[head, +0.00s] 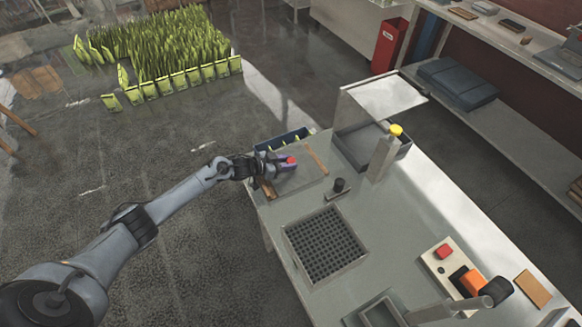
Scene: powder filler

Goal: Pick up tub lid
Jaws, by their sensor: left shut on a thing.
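My left arm reaches in from the left, and its gripper (280,164) is at the far left corner of the grey workbench (385,222). The gripper is shut on a small purple-blue piece with a red top (291,160). This piece may be the tub lid, but it is too small to tell. The fingers hide part of it. It is over a flat grey board (297,183) with wooden strips at its sides; I cannot tell whether it touches. My right gripper is not in view.
A dark blue bin (272,146) with green items stands just behind the gripper. To its right are a metal box (348,149) and a post with a yellow cap (396,130). A short black knob (339,185) and a perforated grid (322,245) are nearer. Green pouches (175,55) stand beyond.

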